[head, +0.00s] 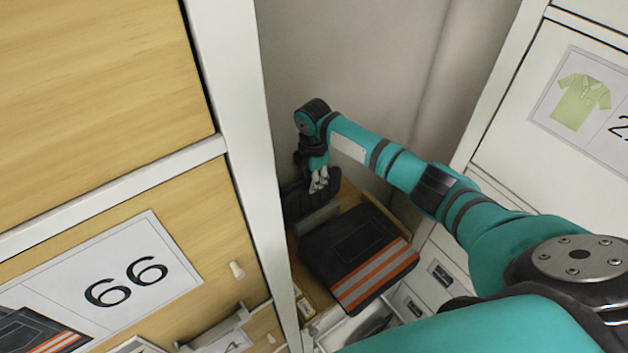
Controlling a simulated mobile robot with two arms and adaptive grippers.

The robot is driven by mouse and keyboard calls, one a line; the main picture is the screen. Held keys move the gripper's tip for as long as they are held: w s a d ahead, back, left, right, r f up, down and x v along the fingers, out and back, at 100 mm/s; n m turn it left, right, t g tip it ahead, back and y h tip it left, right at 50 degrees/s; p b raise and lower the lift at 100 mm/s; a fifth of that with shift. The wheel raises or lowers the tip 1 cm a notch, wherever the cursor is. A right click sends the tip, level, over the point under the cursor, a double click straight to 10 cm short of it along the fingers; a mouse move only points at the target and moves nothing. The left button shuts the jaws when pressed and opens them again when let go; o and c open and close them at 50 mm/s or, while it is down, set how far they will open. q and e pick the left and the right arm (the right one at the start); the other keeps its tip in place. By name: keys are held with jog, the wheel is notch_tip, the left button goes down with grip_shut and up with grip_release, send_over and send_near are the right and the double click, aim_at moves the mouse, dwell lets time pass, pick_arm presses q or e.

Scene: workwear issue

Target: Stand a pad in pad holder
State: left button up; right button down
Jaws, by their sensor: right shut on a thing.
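My right gripper (319,182) reaches down into the gap between the cabinets and is shut on a dark pad (297,201). The pad is black, with a rounded outline, and appears roughly upright. A grey edge (318,219), which looks like part of the pad holder, lies just below the pad in the picture. I cannot tell whether the pad is inside the holder or only close to it. The fingers hide part of the pad. My left gripper is not in view.
Folded dark workwear with orange and grey stripes (372,277) lies on a wooden surface in front of the pad. A wooden cabinet with a "66" label (129,284) stands left, and white drawers (441,273) stand right. A wall closes the back.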

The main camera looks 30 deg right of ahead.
jog(key=shift+f+b, duration=1.05)
jog(key=shift+f, duration=1.1)
jog(key=c, duration=1.2)
grip_release()
jog(key=shift+r, duration=0.1)
notch_tip(320, 180, up, 12)
jog(key=shift+f, duration=0.1)
jog(key=shift+s, duration=0.1)
